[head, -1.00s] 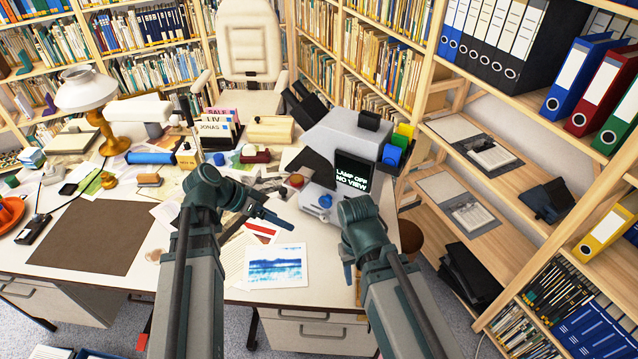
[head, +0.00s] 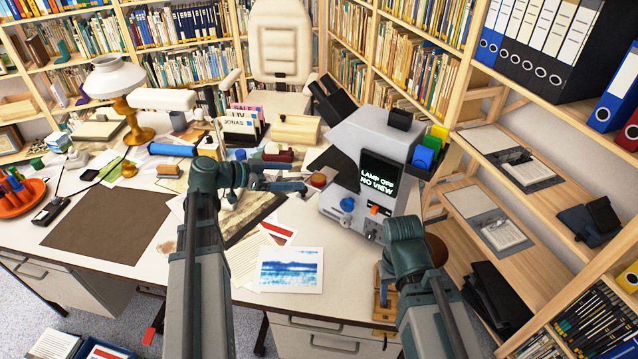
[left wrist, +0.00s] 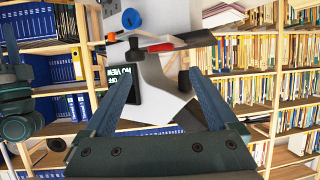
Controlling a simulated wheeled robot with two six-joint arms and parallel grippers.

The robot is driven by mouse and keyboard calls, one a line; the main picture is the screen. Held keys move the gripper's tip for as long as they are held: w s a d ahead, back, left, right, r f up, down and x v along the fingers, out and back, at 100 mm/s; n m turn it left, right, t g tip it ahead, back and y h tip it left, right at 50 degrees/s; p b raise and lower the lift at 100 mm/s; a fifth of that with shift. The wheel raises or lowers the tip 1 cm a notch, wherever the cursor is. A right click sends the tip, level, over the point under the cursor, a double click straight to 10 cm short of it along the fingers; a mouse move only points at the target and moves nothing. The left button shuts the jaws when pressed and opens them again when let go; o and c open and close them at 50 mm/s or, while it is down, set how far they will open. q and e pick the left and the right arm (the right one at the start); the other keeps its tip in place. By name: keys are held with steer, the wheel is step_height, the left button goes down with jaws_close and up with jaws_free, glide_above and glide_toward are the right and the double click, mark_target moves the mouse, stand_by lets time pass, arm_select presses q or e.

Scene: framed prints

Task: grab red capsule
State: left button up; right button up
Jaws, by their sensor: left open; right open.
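A longer dark red piece (head: 280,154) lies farther back on the desk. I cannot tell for sure which is the red capsule. My left gripper (head: 298,177) is open and empty, its fingers pointing right, close to the smaller red piece. In the left wrist view its open fingers (left wrist: 160,100) frame the grey machine's body, with no capsule between them. My right gripper (head: 385,292) is low at the desk's front right edge, fingers partly hidden by its wrist.
The grey machine (head: 366,150) has a dark screen, a blue knob and an orange switch. A blue print (head: 291,270) and papers lie in front. The brown mat (head: 110,215) is clear.

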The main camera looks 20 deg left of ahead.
mark_target(316, 176)
arm_select(q)
steer(key=shift+b+x, duration=0.35)
steer(key=shift+x, duration=1.2)
arm_select(e)
steer(key=shift+f, duration=0.6)
arm_select(q)
steer(key=b+x, duration=0.2)
steer(key=x, duration=0.2)
steer(key=shift+w+f, duration=0.1)
steer(key=shift+f, duration=0.15)
arm_select(e)
step_height(316, 176, down, 2)
arm_select(q)
steer(key=shift+w+d+f, duration=0.1)
steer(key=shift+w+d, duration=0.2)
steer(key=shift+d, duration=0.05)
arm_select(e)
steer(key=shift+f, duration=0.1)
arm_select(q)
steer(key=shift+c, duration=0.3)
steer(key=c, duration=1.4)
